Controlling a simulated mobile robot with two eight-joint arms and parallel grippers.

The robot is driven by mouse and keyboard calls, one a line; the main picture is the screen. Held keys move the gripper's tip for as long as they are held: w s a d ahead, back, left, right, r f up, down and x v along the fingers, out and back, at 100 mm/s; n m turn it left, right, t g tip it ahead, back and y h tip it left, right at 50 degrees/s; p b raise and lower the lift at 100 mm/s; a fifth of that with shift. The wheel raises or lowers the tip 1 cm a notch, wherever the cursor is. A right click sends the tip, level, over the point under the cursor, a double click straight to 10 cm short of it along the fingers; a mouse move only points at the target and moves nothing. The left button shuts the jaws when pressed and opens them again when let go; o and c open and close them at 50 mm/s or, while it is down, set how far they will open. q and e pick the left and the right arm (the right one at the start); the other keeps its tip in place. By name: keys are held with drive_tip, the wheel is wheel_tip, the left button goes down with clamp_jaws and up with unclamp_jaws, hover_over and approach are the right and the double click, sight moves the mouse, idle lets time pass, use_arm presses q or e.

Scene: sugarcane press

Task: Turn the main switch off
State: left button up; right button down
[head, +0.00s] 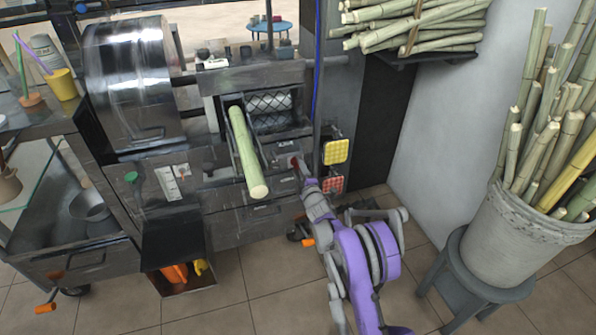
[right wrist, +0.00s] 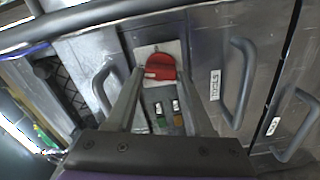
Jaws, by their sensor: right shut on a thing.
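The main switch is a red rotary knob (right wrist: 160,67) on a pale plate, set in the metal front of the press. In the head view the red knob (head: 295,162) shows only as a small spot at the tip of my right arm. My right gripper (head: 302,175) reaches the panel from below. In the right wrist view the fingers of my right gripper (right wrist: 160,82) stand on either side of the knob, shut on it. The knob's exact angle is hard to read. My left gripper is in neither view.
Below the knob are a green and an amber rocker switch (right wrist: 168,112). Metal handles (right wrist: 238,82) flank the panel. A cane stalk (head: 246,155) juts from the press rollers. Yellow (head: 336,151) and red (head: 333,184) pads hang to the right. A cane-filled bucket (head: 505,245) stands right.

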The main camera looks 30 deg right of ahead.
drive_tip(key=shift+a+n+b, duration=0.1)
drive_tip(key=shift+n+b, duration=0.6)
drive_tip(key=shift+n, duration=0.8)
drive_tip(key=shift+c, duration=1.4)
unclamp_jaws()
drive_tip(key=p+v, duration=0.1)
drive_tip(key=v, duration=1)
drive_tip(key=shift+p, duration=0.4)
drive_tip(key=shift+w+f, duration=0.1)
